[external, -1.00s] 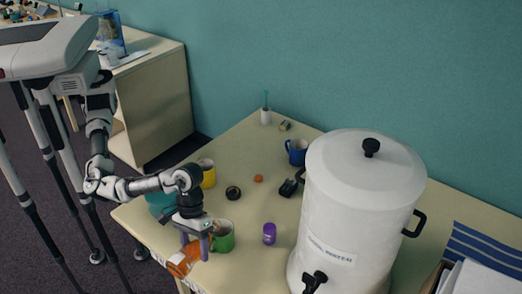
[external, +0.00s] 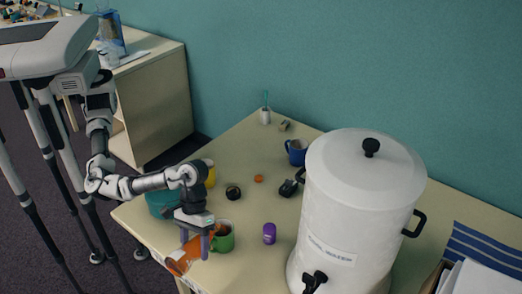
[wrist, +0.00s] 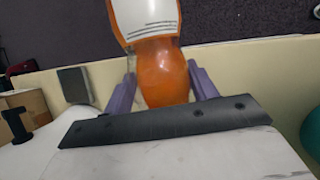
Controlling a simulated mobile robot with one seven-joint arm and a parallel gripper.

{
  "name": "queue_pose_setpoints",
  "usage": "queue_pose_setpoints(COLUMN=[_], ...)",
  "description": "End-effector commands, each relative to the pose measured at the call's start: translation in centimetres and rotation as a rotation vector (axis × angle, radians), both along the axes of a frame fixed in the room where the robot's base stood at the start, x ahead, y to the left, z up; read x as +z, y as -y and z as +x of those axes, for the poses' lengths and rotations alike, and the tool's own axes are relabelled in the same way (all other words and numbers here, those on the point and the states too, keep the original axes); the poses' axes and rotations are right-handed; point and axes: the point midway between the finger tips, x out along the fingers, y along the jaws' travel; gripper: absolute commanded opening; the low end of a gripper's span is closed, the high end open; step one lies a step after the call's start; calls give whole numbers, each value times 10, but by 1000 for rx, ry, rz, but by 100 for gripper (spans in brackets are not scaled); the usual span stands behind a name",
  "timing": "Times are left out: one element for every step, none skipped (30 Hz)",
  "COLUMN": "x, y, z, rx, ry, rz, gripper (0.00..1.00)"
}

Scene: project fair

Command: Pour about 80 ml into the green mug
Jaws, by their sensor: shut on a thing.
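My gripper (external: 204,243) is shut on an orange bottle (external: 183,259) with a white label. The bottle is tilted, its labelled end low and to the left, its other end up towards the green mug. In the wrist view the bottle (wrist: 165,86) sits between my two purple fingers (wrist: 162,90). The green mug (external: 225,243) stands upright on the table, just right of my gripper and partly behind it. Something brownish shows inside the mug. The bottle's mouth is hidden, and I cannot make out a stream or how full the mug is.
A large white water urn (external: 352,215) stands right of the mug, with a purple container (external: 269,233) between them. A teal object (external: 160,205) and a yellow mug (external: 210,173) are behind my arm. A blue mug (external: 296,152) stands further back. The table's front edge is close.

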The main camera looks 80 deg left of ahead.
Motion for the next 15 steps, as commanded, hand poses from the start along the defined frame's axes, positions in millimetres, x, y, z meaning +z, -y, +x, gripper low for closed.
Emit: queue_pose_setpoints(x=[1,1,1,1,1,1,2,2,2,2,2,2,2,2,2], y=[1,1,1,3,2,3,3,3,3,4,4,4,4,4,4], z=[-1,-1,-1,-2,-1,-2,-3,-2,-2,-3,-3,-3,-3,-3,-3], rx=[-2,0,-1,-1,-1,-1,-1,0,-1,-1,0,0,-1,-1,0], ry=[-1,-1,-2,-3,-4,-5,-6,-6,-7,-8,-9,-9,-10,-11,-11], rz=[-2,-3,-4,-5,-6,-7,-8,-9,-10,-11,-12,-12,-13,-14,-15], gripper=[30,30,30,30,30,30,30,30,30,30,30,30,30,30,30])
